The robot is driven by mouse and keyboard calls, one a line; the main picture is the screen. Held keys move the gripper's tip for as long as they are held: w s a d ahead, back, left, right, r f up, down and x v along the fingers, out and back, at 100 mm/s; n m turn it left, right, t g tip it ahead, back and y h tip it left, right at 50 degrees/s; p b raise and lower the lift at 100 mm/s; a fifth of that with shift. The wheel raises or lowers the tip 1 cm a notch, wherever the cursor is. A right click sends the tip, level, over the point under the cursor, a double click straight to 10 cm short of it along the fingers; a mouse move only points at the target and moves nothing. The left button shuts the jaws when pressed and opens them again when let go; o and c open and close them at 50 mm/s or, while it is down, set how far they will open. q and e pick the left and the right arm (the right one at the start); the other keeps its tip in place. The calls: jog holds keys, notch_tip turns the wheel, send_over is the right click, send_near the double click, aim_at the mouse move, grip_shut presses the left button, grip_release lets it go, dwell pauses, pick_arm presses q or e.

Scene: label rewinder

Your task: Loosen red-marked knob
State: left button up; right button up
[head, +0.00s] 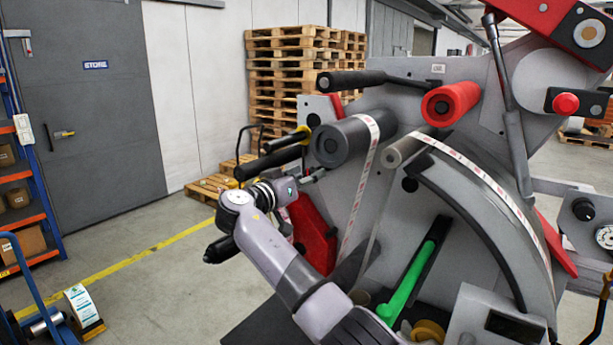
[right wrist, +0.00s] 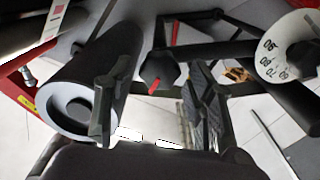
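The red-marked knob (right wrist: 165,68) is a black, lobed knob with a red stripe on its lower edge, in the upper middle of the right wrist view. My right gripper (right wrist: 157,92) is open, with one dark finger left of the knob and the other right of it. The knob appears between the fingers in the picture; I see no contact, and cannot tell the depth gap. In the head view my right gripper (head: 314,177) is small, beside the machine's left side below the dark roller. I cannot make out the knob there. My left gripper is not in view.
A dark roller (right wrist: 75,95) lies close to the left finger, and a white numbered dial (right wrist: 285,55) is at the right. In the head view, rollers (head: 345,138) and a red plate (head: 312,235) crowd the gripper. The floor (head: 165,280) left of the machine is mostly free.

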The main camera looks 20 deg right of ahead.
jog(key=shift+d, duration=0.2)
jog(key=c, duration=1)
